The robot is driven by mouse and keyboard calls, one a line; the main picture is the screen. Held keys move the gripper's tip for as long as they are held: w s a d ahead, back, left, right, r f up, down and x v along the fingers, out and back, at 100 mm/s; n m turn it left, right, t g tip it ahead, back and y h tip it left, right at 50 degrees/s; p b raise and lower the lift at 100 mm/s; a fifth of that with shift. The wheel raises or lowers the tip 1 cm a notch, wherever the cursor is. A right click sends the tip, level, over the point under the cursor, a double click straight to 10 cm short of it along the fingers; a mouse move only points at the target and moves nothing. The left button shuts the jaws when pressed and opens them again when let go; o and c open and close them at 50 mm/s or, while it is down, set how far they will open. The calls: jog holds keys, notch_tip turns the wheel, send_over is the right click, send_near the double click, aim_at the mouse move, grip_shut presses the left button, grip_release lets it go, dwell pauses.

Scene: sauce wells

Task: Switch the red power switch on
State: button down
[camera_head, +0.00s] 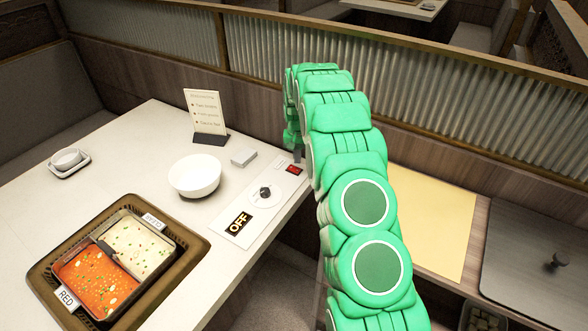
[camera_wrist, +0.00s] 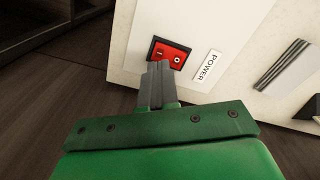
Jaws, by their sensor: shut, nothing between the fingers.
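The red power switch (camera_wrist: 170,53) is a rocker in a black frame on a white panel, marked with a line on its left part and a circle on its right part. It also shows in the head view (camera_head: 293,170) at the panel's back end. My gripper (camera_wrist: 157,66) is shut and empty, its fingertips over the lower left edge of the switch in the wrist view. I cannot tell whether they touch it. In the head view my green arm hides most of the gripper. An OFF sign (camera_head: 239,223) lies at the panel's near end.
A black knob (camera_head: 265,192) sits mid-panel. A divided pot of red and pale soup (camera_head: 120,262) is at the front left. The table edge drops off beside the panel.

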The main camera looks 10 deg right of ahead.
notch_tip(320, 180, up, 3)
jog(key=shift+r, duration=0.1)
dwell(0.4)
dwell(0.3)
jog(key=s+a+r+n, duration=0.1)
jog(key=s+a+r, duration=0.1)
jog(key=s+r, duration=0.9)
jog(key=s+a+r+n, duration=0.1)
jog(key=s+a+r, duration=0.2)
jog(key=s+r, duration=0.8)
jog(key=s+a+r+n+g, duration=0.1)
jog(key=s, duration=3.5)
jog(key=shift+s+a+g, duration=0.2)
jog(key=shift+a+g, duration=0.1)
jog(key=shift+g, duration=0.1)
